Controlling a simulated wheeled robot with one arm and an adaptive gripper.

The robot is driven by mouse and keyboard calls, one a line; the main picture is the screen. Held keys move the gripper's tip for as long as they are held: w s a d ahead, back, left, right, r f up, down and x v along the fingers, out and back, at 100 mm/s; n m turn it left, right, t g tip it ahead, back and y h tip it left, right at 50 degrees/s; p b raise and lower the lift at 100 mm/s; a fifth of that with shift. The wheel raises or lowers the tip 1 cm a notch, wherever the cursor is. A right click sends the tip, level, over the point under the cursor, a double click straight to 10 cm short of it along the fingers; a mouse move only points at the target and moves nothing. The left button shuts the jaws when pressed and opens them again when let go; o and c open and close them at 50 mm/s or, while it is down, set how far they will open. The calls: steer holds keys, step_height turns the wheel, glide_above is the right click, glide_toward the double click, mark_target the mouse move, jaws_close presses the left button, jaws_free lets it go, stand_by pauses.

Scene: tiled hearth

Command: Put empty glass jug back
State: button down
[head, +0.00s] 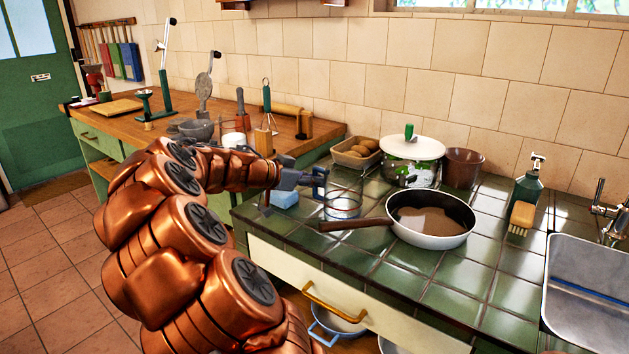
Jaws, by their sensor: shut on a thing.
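The clear glass jug (343,208) is upright at the left part of the green tiled counter, just behind the pan's handle. It looks empty. My gripper (319,184) reaches in from the left and is shut on the jug's left side. The fingers are small in view, so the exact grip is hard to see. I cannot tell whether the jug's base touches the tiles.
A white frying pan (448,240) with brown contents has its handle pointing left, close to the jug. A lidded pot (411,172), potato basket (352,160) and brown pot (462,169) stand behind. A blue sponge (285,198) lies left. The sink (590,285) is right.

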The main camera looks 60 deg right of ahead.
steer(key=shift+f, duration=0.1)
steer(key=c, duration=1.2)
jaws_free()
steer(key=shift+w+a+r, duration=0.15)
steer(key=shift+a+r, duration=0.05)
steer(key=shift+r, duration=0.05)
steer(key=v, duration=1.1)
steer(key=shift+a, duration=0.2)
steer(key=shift+w+r, duration=0.1)
